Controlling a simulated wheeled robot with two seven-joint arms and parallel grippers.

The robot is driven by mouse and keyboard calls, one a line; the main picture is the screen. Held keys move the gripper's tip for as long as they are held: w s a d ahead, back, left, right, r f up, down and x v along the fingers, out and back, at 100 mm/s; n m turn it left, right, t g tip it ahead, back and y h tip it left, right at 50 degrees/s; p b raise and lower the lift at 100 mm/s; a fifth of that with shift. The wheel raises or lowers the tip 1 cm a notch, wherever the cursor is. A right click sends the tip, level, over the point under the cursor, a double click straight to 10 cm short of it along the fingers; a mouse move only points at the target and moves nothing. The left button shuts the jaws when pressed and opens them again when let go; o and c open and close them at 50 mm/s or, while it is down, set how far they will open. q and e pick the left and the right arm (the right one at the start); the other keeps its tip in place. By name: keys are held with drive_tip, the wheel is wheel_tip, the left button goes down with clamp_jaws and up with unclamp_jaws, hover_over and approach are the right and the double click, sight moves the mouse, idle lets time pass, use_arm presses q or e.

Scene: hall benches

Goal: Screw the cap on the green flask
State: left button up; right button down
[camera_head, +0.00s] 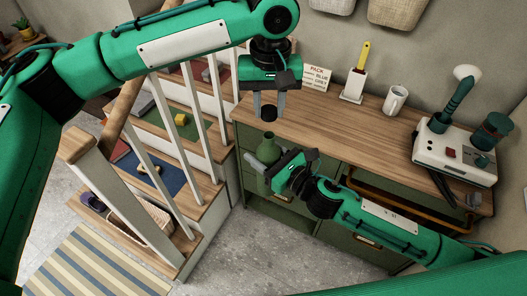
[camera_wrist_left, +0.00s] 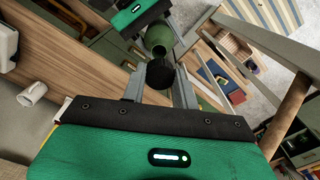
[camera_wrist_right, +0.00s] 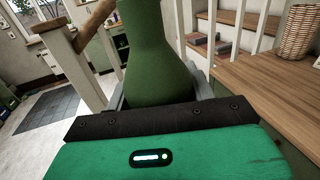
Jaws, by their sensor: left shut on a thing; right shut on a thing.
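My left gripper (camera_head: 268,105) points down and is shut on a dark cap (camera_head: 269,114). The cap also shows between the fingers in the left wrist view (camera_wrist_left: 160,73). The green flask (camera_head: 268,149) is below it, its open mouth facing the cap in the left wrist view (camera_wrist_left: 158,38). A gap shows between cap and mouth. My right gripper (camera_head: 262,166) is shut on the flask's body, holding it in front of the counter. The flask fills the middle of the right wrist view (camera_wrist_right: 158,65), looking roughly upright; its mouth is cut off there.
A wooden counter (camera_head: 340,130) over green drawers lies behind and right. On it stand a sign (camera_head: 317,78), a yellow-handled tool in a white holder (camera_head: 354,84), a mug (camera_head: 395,100) and a white device (camera_head: 455,150). White railings and stairs (camera_head: 170,150) are left.

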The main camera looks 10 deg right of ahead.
sight(269, 136)
idle(0.4)
use_arm(q)
drive_tip(key=shift+f, duration=1.95)
drive_tip(key=shift+s, duration=0.1)
drive_tip(key=shift+f, duration=0.85)
drive_tip(key=shift+f, duration=0.6)
